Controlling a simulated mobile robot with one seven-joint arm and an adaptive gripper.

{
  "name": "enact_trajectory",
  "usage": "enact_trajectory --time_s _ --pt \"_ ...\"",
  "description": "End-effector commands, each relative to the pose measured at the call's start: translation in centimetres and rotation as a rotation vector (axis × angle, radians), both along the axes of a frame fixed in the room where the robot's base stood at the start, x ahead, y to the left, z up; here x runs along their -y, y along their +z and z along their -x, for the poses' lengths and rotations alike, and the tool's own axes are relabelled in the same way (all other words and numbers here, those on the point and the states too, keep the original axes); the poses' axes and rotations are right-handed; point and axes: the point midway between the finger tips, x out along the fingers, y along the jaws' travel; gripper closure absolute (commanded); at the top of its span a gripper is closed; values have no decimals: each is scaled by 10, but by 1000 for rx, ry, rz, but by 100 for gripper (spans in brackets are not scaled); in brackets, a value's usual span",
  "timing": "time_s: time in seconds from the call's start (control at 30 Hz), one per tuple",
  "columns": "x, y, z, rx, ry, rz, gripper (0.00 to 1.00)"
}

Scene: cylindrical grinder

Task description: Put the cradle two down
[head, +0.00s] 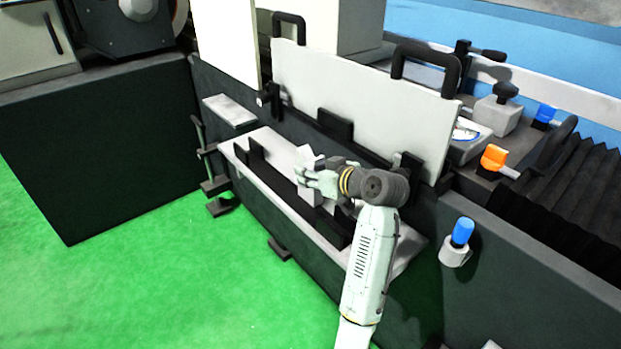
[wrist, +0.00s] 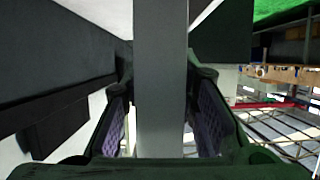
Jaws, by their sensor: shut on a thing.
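My gripper (head: 312,183) is shut on a pale grey block, which I take to be the cradle (head: 306,156), over the long light shelf (head: 273,140) on the machine's front. In the wrist view the cradle (wrist: 160,75) is a straight grey bar between the two fingers of my gripper (wrist: 160,128). My fingers and wrist hide part of it in the head view. I cannot tell whether its lower end touches the shelf.
A large white panel (head: 365,103) with black handles rises behind. A blue knob (head: 462,231) sticks out at the right. Green floor (head: 150,270) is open in front.

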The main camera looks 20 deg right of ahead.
Motion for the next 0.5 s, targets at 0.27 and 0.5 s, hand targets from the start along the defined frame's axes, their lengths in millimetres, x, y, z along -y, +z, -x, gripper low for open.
enact_trajectory --time_s 0.27,0.5 --pt "0 0 0 0 0 0 99" --pt "0 0 0 0 0 0 100"
